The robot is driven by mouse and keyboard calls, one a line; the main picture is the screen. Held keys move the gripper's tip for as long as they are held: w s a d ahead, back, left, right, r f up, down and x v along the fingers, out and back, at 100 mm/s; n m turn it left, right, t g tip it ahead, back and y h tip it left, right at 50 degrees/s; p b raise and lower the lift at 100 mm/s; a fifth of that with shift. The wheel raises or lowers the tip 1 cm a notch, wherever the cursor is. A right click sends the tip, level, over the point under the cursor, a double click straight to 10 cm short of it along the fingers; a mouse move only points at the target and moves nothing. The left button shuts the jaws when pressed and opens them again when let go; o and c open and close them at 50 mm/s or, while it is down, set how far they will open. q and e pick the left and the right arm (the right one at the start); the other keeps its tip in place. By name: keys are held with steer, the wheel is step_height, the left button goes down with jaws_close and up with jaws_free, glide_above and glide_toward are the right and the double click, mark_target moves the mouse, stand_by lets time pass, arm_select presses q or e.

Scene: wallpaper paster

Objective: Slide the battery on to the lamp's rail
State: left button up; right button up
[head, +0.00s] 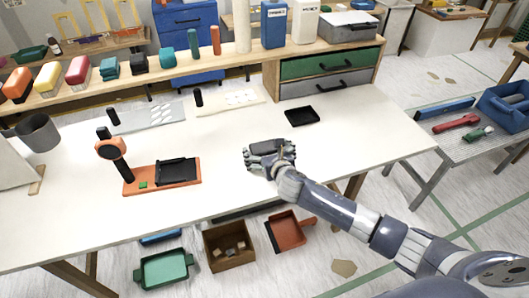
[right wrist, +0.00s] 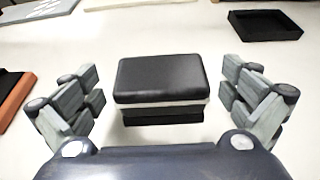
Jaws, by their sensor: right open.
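The battery (right wrist: 160,80), a black block with a pale band and a black lower part, stands on the white table between the spread fingers of my right gripper (right wrist: 160,105). In the head view my right gripper (head: 267,155) is low over the table, partly covering the battery. The fingers are open, with a gap on both sides of the block. The lamp (head: 111,148) has an orange head on a black post and an orange base. A black rail-like part (head: 177,171) sits on that base, left of the gripper. My left gripper is not in view.
A shallow black tray (head: 302,116) lies behind and right of my gripper. Grey and cream plates (head: 230,100) with black handles lie farther back. A shelf (head: 200,65) with several coloured items runs along the rear. The table between lamp and gripper is clear.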

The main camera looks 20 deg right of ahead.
steer(key=shift+x, duration=0.95)
steer(key=c, duration=1.4)
steer(key=shift+r, duration=0.1)
steer(key=shift+r, duration=0.15)
